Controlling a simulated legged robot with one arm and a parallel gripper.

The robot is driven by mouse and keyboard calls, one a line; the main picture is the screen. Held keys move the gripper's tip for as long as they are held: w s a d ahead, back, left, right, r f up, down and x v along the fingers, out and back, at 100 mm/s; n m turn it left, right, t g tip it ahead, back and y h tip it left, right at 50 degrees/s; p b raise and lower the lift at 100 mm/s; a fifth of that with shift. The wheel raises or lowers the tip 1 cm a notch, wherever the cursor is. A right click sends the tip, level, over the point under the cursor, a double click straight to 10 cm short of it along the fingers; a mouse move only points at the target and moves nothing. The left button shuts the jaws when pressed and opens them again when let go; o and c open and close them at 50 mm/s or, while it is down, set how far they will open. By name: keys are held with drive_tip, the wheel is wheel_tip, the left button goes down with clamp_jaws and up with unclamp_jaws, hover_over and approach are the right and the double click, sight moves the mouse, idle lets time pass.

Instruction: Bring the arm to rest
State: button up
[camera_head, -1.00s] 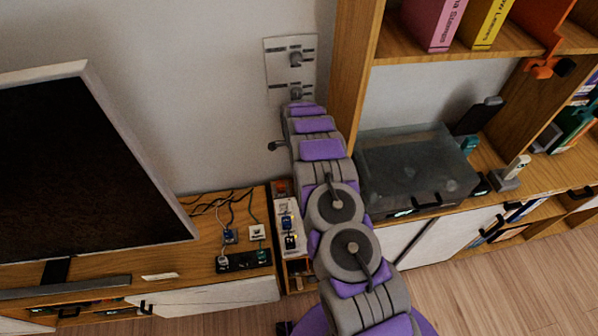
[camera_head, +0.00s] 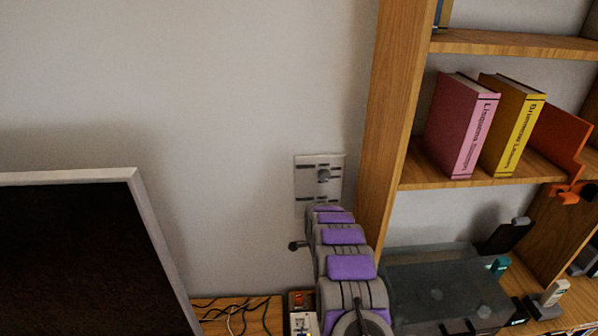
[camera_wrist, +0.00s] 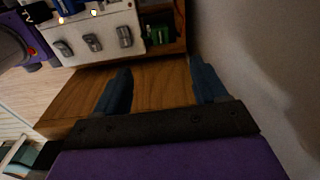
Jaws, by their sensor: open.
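My gripper (camera_wrist: 160,66) shows in the wrist view with its two dark blue fingers wide apart. Nothing is between them; the wooden surface (camera_wrist: 155,85) shows behind the gap. In the head view my purple and grey arm (camera_head: 345,265) reaches up from the bottom edge. Its far end overlaps the lower part of a grey wall plate (camera_head: 308,180) with a knob. The gripper itself is hidden in the head view, and I cannot tell whether the arm touches the plate.
A wooden bookshelf (camera_head: 393,110) stands close right of the arm, with a pink book (camera_head: 460,130), a yellow book (camera_head: 512,125) and a dark translucent box (camera_head: 440,285). A screen (camera_head: 80,260) is at left. Cables (camera_head: 235,310) lie below. Bare wall (camera_wrist: 250,50) borders the gripper's right.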

drive_tip(key=s+a+r+n+y, duration=0.1)
drive_tip(key=s+r+n, duration=0.3)
drive_tip(key=s+r, duration=0.7)
drive_tip(key=s+a+r+n, duration=0.1)
drive_tip(key=s+r+n, duration=0.5)
drive_tip(key=r, duration=0.9)
drive_tip(key=s+d+r+n, duration=0.1)
drive_tip(key=s+r+n, duration=0.1)
drive_tip(key=s, duration=0.9)
drive_tip(key=s+d+r+n+g, duration=0.1)
drive_tip(key=s+r+n, duration=0.2)
drive_tip(key=s, duration=0.9)
drive_tip(key=s+d+r+n+g, duration=0.1)
drive_tip(key=s+r+n, duration=0.1)
drive_tip(key=s, duration=1)
drive_tip(key=shift+s+d+r+n, duration=0.2)
drive_tip(key=shift+d+r+n, duration=0.1)
